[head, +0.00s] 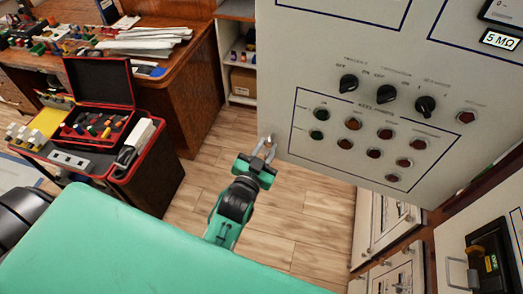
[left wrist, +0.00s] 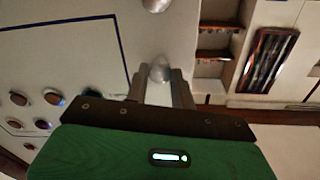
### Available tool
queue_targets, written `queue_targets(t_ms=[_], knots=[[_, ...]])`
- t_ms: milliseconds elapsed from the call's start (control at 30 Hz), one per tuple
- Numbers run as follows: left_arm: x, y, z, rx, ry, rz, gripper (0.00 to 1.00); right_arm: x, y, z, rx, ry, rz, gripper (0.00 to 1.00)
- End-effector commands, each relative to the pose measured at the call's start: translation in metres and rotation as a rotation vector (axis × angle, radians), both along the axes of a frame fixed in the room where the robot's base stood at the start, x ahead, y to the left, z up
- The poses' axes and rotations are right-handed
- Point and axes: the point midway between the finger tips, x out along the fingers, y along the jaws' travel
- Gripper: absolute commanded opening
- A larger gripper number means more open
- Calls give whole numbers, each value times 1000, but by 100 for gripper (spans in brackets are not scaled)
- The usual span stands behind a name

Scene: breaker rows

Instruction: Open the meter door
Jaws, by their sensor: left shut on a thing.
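The meter door appears as a large pale grey panel (head: 305,60) with blue outlines, black rotary knobs and several coloured buttons. A small silver knob (head: 271,139) sits near its lower left edge. My left gripper (head: 263,149) is shut on this knob, with its fingers on either side of it. In the left wrist view, the rounded knob (left wrist: 160,69) shows between the two grey fingers (left wrist: 160,86), close to the panel's edge. The panel stands at an angle to the cabinet fronts at lower right. Its hinge side cannot be made out. My right gripper is out of view.
A wooden desk (head: 190,75) with papers stands at upper left. A black and red case (head: 100,95) with coloured parts lies open on a cart in front of it. More cabinet panels (head: 385,225) stand at lower right. The wooden floor (head: 300,215) below the panel is clear.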

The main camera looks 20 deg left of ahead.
Motion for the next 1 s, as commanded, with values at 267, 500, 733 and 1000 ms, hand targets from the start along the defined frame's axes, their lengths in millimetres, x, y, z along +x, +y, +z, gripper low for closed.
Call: queue_targets(t_ms=[267, 500, 733, 1000], knots=[[1, -1, 3, -2, -6, 0, 0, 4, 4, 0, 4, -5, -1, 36], [1, -1, 2, -2, -4, -1, 47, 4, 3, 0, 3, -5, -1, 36], [0, -1, 1, -1, -2, 0, 47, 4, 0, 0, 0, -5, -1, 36], [-20, 0, -2, -1, -1, 0, 47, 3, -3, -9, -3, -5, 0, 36]])
